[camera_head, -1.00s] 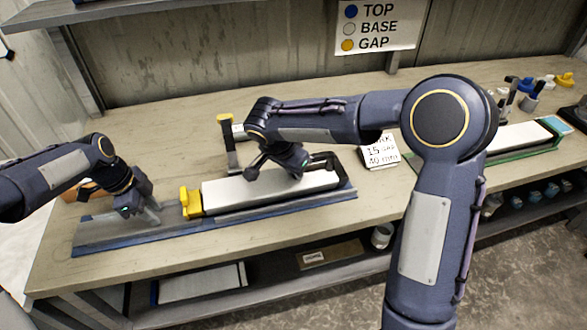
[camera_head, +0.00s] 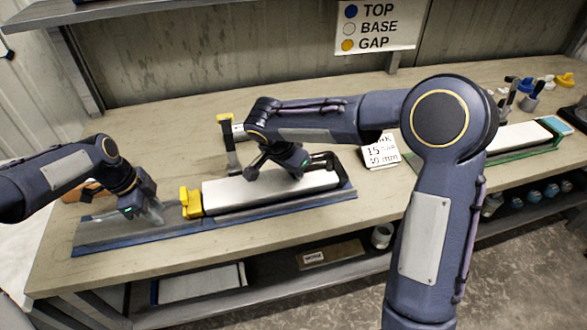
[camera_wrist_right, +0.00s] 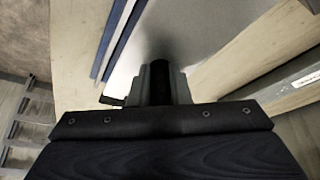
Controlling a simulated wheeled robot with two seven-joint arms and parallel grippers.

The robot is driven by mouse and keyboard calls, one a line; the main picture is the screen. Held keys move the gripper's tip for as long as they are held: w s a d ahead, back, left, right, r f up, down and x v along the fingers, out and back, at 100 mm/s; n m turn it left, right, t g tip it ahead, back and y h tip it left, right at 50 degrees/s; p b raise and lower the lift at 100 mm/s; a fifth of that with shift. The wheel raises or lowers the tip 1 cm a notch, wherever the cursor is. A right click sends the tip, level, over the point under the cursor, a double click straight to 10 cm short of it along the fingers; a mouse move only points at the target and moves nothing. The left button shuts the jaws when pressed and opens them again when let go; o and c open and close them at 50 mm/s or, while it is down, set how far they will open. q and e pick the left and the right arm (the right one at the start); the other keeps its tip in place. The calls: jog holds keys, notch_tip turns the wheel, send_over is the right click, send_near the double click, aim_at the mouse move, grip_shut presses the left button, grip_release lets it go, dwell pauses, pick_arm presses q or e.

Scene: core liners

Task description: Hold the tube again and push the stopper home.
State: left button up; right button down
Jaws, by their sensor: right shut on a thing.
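The white tube (camera_head: 250,191) lies lengthwise in a long grey, blue-edged rack (camera_head: 115,240) on the bench. A yellow block-like stopper (camera_head: 190,203) sits at the tube's left end; I cannot tell whether a gap is left between them. My right gripper (camera_head: 299,174) is over the right half of the tube and shut on it; its fingers are mostly hidden by the wrist. The right wrist view shows its dark fingers (camera_wrist_right: 160,85) against a pale surface. My left gripper (camera_head: 154,214) is low over the rack, just left of the stopper; its finger opening is unclear.
A dark clamp with a yellow top (camera_head: 229,140) stands behind the tube. A white card (camera_head: 382,152) stands right of it. A second white tube in a green-edged rack (camera_head: 510,140) lies at the right. The bench's front edge is close to the rack.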

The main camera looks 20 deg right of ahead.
aim_at(180, 215)
pick_arm(q)
jog(key=shift+s+d, duration=0.2)
jog(key=shift+d, duration=1.65)
jog(key=shift+s+d, duration=0.15)
jog(key=shift+d, duration=1.7)
jog(key=shift+d, duration=0.1)
jog(key=shift+w+a+r, duration=0.1)
jog(key=shift+w+a, duration=0.05)
jog(key=shift+a, duration=1.55)
notch_tip(180, 215, up, 9)
jog(key=shift+c, duration=0.4)
